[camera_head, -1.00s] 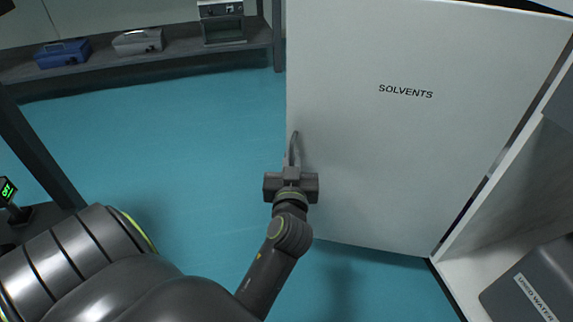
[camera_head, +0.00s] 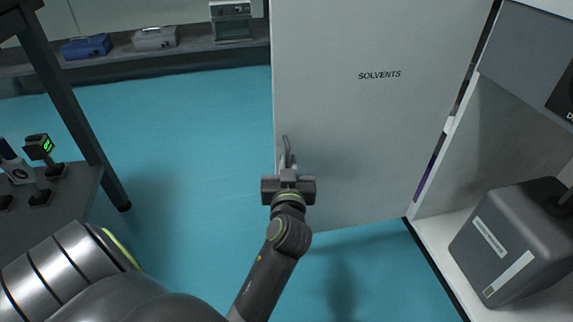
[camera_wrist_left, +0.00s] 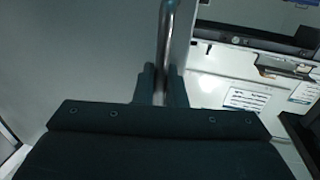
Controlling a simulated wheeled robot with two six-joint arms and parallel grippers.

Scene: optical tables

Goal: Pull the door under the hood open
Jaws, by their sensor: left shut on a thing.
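The white door (camera_head: 375,120) marked SOLVENTS stands open, swung out from the cabinet on the right, whose inside shows. Its metal bar handle (camera_head: 286,150) is near the door's left edge. My left gripper (camera_head: 288,172) is shut on this handle. In the left wrist view the handle (camera_wrist_left: 167,35) runs up from between the two dark fingers (camera_wrist_left: 161,85). My right gripper is not in view.
In the cabinet on the right stands a grey container (camera_head: 515,240) with labels. A dark table (camera_head: 75,210) with small devices is at the left. A shelf (camera_head: 180,62) with toolboxes is at the back. Blue floor (camera_head: 190,150) between them is clear.

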